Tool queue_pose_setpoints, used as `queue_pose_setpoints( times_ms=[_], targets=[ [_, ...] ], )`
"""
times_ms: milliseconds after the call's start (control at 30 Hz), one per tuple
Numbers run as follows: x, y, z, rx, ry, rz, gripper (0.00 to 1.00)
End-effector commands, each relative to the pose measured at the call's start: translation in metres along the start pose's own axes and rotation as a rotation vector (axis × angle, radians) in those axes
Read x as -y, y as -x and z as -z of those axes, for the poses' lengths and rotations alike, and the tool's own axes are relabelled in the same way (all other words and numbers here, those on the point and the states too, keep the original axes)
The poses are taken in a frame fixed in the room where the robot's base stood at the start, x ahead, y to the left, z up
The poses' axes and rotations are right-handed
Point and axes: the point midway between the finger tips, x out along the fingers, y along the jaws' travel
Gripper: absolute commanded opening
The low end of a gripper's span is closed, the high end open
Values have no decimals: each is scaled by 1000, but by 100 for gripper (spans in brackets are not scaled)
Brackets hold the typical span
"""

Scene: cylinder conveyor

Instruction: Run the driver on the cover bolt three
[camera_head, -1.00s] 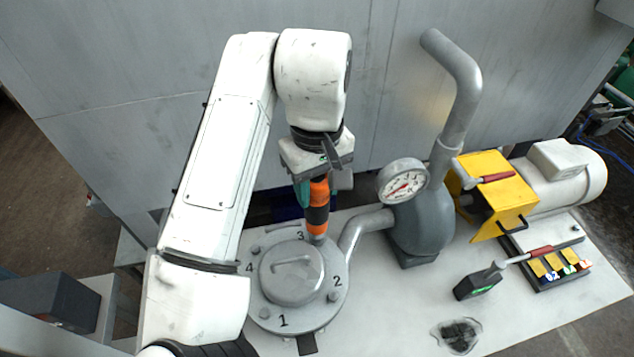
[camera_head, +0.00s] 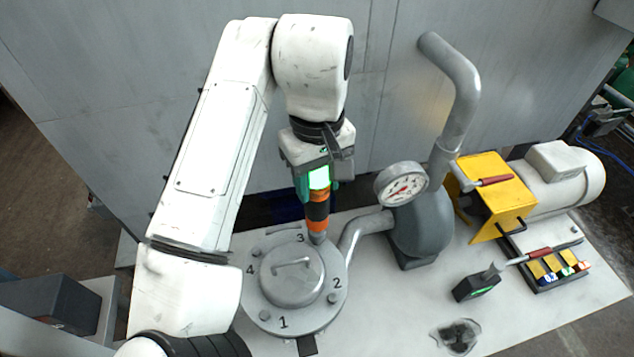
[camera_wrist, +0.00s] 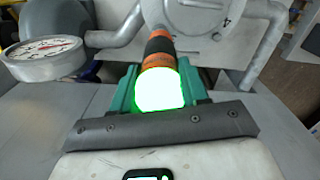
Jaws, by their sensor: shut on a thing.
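My gripper (camera_head: 318,190) is shut on an orange and black driver (camera_head: 317,209), which hangs nearly upright with its tip low. The driver's upper end glows green, also in the wrist view (camera_wrist: 160,88). Its tip is at the rim of the round grey cover (camera_head: 310,322), just right of the number 3 mark. Bolt three is hidden by the tip, so contact cannot be told. The cover carries numbers 1 to 4 and a raised middle with a handle (camera_head: 291,265). Bolts show near 1 (camera_head: 265,315), 2 (camera_head: 333,298) and 4 (camera_head: 256,254).
A pressure gauge (camera_head: 401,185) and a grey pump body with a bent pipe (camera_head: 458,95) stand right of the cover. A yellow guard (camera_head: 495,195), a motor (camera_head: 562,175), a dark block tool (camera_head: 476,287) and a tag tray (camera_head: 557,268) are farther right. A dark stain (camera_head: 458,336) lies in front.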

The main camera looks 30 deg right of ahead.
Motion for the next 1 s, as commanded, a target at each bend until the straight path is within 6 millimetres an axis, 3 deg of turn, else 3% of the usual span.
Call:
queue_pose_setpoints(
  times_ms=[200, 633, 1000],
  targets=[
    [0, 11, 0, -3, 0, 0, 0],
    [0, 16, 0, -4, 0, 1, 0],
    [0, 42, 0, -4, 0, 1, 0]
  ],
)
